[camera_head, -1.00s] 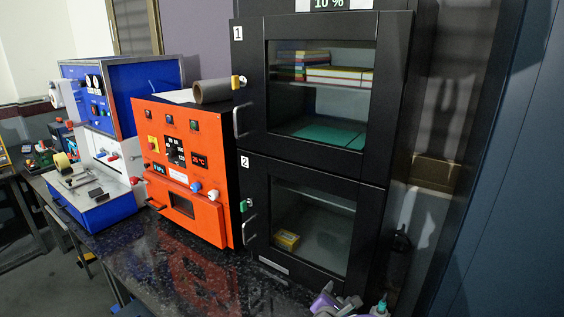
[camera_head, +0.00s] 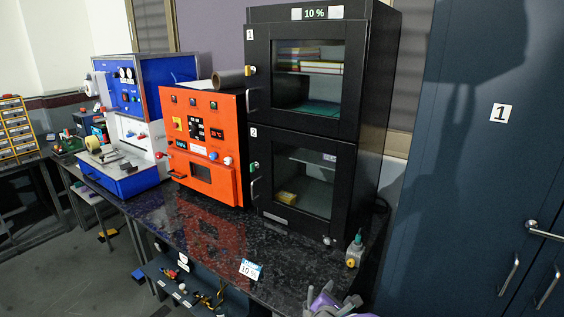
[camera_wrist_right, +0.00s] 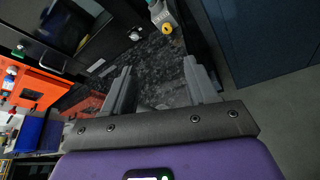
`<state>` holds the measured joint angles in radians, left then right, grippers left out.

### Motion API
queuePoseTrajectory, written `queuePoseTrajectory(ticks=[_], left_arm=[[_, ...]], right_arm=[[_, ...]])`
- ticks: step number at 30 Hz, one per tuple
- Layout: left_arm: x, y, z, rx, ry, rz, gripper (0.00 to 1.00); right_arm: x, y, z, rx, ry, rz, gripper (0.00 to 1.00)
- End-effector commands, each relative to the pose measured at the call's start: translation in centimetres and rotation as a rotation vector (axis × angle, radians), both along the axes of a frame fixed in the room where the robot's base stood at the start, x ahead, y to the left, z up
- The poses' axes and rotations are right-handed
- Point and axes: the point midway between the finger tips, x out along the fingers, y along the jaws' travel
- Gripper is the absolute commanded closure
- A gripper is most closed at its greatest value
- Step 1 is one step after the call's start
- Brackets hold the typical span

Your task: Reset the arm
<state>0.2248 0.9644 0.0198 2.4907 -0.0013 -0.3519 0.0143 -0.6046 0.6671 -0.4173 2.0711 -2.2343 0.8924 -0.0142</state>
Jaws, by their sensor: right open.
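My right gripper (camera_head: 328,302) shows at the bottom edge of the head view, in purple and grey, in front of the dark speckled bench. In the right wrist view the same gripper (camera_wrist_right: 158,72) has its two grey fingers apart, with nothing between them but the bench top behind. Most of my right arm is outside the head view. My left gripper is not in view.
A black two-door cabinet (camera_head: 352,134) stands on the speckled bench (camera_head: 205,236), beside an orange machine (camera_head: 240,150) and a blue machine (camera_head: 160,72). A small bottle (camera_head: 355,250) stands near the bench's right end. A dark blue locker (camera_head: 470,170) is at right.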

Motion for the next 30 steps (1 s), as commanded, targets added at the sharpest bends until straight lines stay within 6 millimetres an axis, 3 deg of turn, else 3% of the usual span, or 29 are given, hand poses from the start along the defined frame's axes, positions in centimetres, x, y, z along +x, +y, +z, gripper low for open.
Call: queuePoseTrajectory(ticks=[11, 17, 21, 24, 30], left_arm=[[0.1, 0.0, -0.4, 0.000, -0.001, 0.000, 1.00], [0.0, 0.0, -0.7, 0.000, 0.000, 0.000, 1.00], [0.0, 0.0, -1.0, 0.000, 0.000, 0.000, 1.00], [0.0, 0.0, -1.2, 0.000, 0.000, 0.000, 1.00], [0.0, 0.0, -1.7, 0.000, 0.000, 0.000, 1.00]], right_arm=[[-6.0, -3.1, -10.4, 0.235, 0.289, -0.233, 0.42], [-12.7, -3.4, -17.9, 0.475, 0.509, -0.464, 0.42], [-19.5, -1.8, -23.2, 0.738, 0.677, -0.721, 0.42], [-23.6, 0.2, -25.7, 0.937, 0.753, -0.927, 0.42], [-28.8, 4.6, -28.4, 1.326, 0.770, -1.367, 0.42]])
